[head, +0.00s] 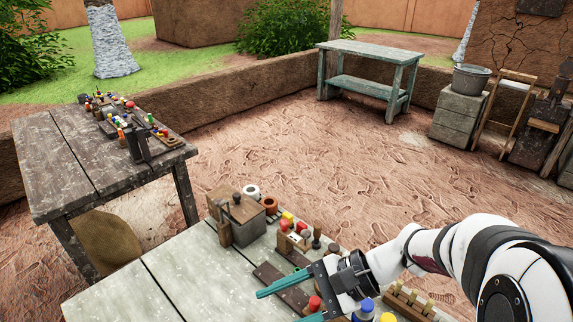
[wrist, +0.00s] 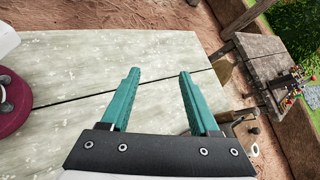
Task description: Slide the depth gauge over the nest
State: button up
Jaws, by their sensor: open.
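My gripper (head: 284,306), with two teal fingers, is open and empty above the near table (head: 160,278). In the wrist view the spread fingers (wrist: 157,88) have only bare tabletop between and beyond them. I cannot pick out the depth gauge or the nest for certain among the small items on the near table. Behind the gripper stand a wooden block with red and yellow pieces (head: 291,238) and a dark upright peg (head: 316,238). A flat dark wooden strip (head: 285,290) lies partly hidden by the gripper.
Red-topped (head: 315,303) and blue-topped (head: 367,306) pieces are near the gripper. The table's left part is clear. Another cluttered table (head: 60,165) stands left.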

jog(key=w+d+f+m+t+y, duration=0.2)
jog(key=w+d+f+m+t, duration=0.3)
jog(key=w, duration=0.4)
jog(key=w+d+f+m+t+y, duration=0.1)
jog(key=w+d+f+m+t, duration=0.2)
jog(key=w+d+m+t, duration=0.55)
jog(key=m+h, duration=0.2)
send_near(291, 235)
jog(key=s+d+r, duration=0.3)
jog(key=s+d, duration=0.1)
jog(key=shift+n, duration=0.25)
jog(key=x, duration=1.6)
jog(key=shift+f, duration=0.1)
grip_shut()
jog(key=shift+s+d, duration=0.1)
